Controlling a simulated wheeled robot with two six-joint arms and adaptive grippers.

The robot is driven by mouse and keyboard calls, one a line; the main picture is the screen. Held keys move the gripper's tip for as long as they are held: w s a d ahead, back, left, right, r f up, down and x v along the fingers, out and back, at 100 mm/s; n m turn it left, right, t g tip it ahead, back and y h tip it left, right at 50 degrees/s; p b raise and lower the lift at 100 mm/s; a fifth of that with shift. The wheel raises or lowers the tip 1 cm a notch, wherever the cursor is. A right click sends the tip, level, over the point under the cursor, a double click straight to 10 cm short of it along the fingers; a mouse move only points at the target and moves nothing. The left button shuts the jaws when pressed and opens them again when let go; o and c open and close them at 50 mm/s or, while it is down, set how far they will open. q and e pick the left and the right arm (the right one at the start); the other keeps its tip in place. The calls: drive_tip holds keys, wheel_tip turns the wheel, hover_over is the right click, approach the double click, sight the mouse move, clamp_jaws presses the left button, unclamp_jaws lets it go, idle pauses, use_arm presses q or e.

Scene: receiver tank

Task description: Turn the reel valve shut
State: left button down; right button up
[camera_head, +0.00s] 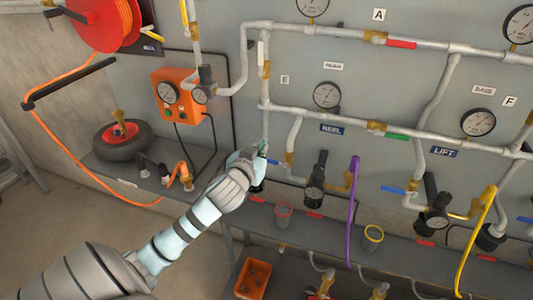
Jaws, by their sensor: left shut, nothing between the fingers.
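A blue REEL label (331,129) is on the grey panel, below a round gauge (327,95). A brass valve body (289,158) sits on a short pipe below and left of the label, and a small blue piece, perhaps its handle, shows beside it. I cannot tell for sure which handle is the reel valve's. My left gripper (252,160) is shut and empty, at the lower end of the vertical pipe left of this valve. The gripper hides part of the pipe's end, and I cannot tell whether it touches anything. My right gripper is out of view.
A red hose reel (103,22) hangs at upper left, its orange hose (50,150) looping down. An orange gauge box (180,97) and a wheel (122,138) are left of my arm. Purple (353,210) and yellow (476,240) hoses stand out at right. A shelf edge runs below.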

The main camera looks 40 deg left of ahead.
sight(272, 162)
use_arm(q)
drive_tip(key=w+a+f, duration=0.1)
drive_tip(key=w+f, duration=0.3)
drive_tip(key=f, duration=0.1)
drive_tip(key=shift+w+a+b, duration=0.15)
drive_tip(key=shift+a+b, duration=0.25)
drive_tip(key=shift+b, duration=0.05)
drive_tip(key=shift+f, duration=0.1)
drive_tip(key=shift+a+f, duration=0.1)
drive_tip(key=shift+f, duration=0.55)
